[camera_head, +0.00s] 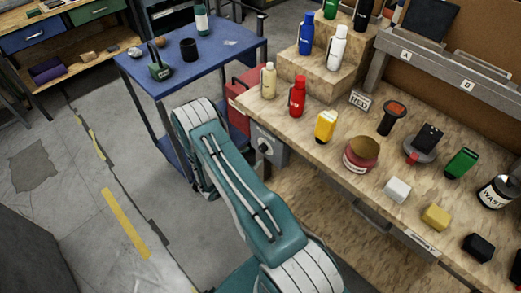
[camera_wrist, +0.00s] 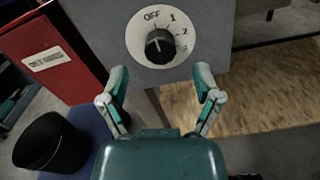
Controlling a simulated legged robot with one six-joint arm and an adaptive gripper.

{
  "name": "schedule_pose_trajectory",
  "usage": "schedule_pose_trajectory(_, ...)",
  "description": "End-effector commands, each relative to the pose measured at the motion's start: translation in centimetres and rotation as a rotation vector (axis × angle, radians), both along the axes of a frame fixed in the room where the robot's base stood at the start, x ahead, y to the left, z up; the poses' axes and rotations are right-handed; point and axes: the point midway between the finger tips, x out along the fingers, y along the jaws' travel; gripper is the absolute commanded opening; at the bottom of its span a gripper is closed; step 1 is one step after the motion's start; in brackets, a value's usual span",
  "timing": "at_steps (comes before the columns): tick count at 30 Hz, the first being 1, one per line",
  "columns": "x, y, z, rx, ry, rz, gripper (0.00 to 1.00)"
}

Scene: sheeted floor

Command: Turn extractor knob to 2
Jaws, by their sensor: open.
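The extractor knob (camera_wrist: 160,47) is black and round, on a white dial (camera_wrist: 134,40) marked OFF, 1, 2 and 3. The dial is on a grey box front near the top of the wrist view. A small pale mark shows on the knob, but its exact setting is hard to read. In the head view the grey box (camera_head: 272,160) hangs below the workbench's left end, with the knob (camera_head: 264,148) on its face. My gripper (camera_wrist: 160,84) is open and empty in the wrist view, its fingers apart below the dial and not touching the knob.
A red box (camera_wrist: 50,58) with a white label stands left of the grey box. A black cup (camera_wrist: 50,143) is at lower left. The wooden workbench (camera_head: 330,165) carries bottles, jars and blocks. A blue table (camera_head: 215,63) stands behind. Grey floor (camera_head: 60,220) is open at left.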

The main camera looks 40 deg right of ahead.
Motion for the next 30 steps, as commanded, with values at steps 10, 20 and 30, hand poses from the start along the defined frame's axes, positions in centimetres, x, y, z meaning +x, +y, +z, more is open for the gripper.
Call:
schedule_pose_trajectory(10, 0.3, -4.1, 0.0, -0.001, -0.001, -0.001, 0.82)
schedule_pose_trajectory(20, 0.3, -4.2, 0.0, 0.000, -0.001, 0.000, 0.55)
schedule_pose_trajectory(30, 0.4, -4.2, 0.0, 0.000, -0.003, 0.000, 0.00)
